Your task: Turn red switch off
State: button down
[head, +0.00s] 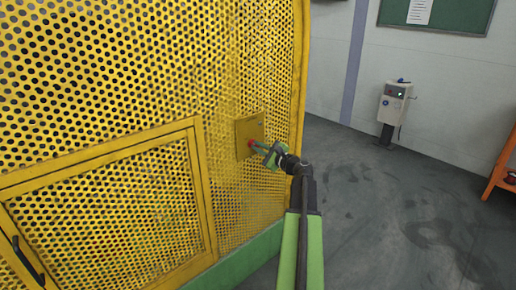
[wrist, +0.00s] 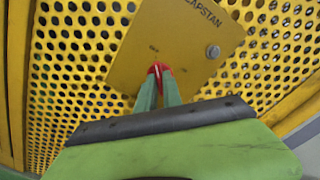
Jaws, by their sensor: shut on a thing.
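The red switch (head: 251,144) sits on a yellow plate (head: 246,127) fixed to the perforated yellow guard. In the wrist view the red switch (wrist: 157,70) is low on the plate (wrist: 165,35), which reads "CAPSTAN". My gripper (head: 256,147) reaches the plate from the right. In the wrist view its two green fingers (wrist: 158,85) are shut on the red switch, one at each side. The fingers partly hide the switch, and I cannot clearly tell which way it is turned.
The yellow perforated guard (head: 100,60) fills the left, with a framed door (head: 110,205) and its black handle (head: 27,262). A grey control post (head: 394,103) stands by the back wall. An orange stand (head: 501,170) is at the right edge. The grey floor between is clear.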

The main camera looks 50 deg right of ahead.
jog(key=c, duration=1.5)
grip_release()
jog(key=shift+s, duration=0.1)
jog(key=s+a, duration=0.1)
jog(key=s, duration=1.6)
jog(key=shift+s+a, duration=0.15)
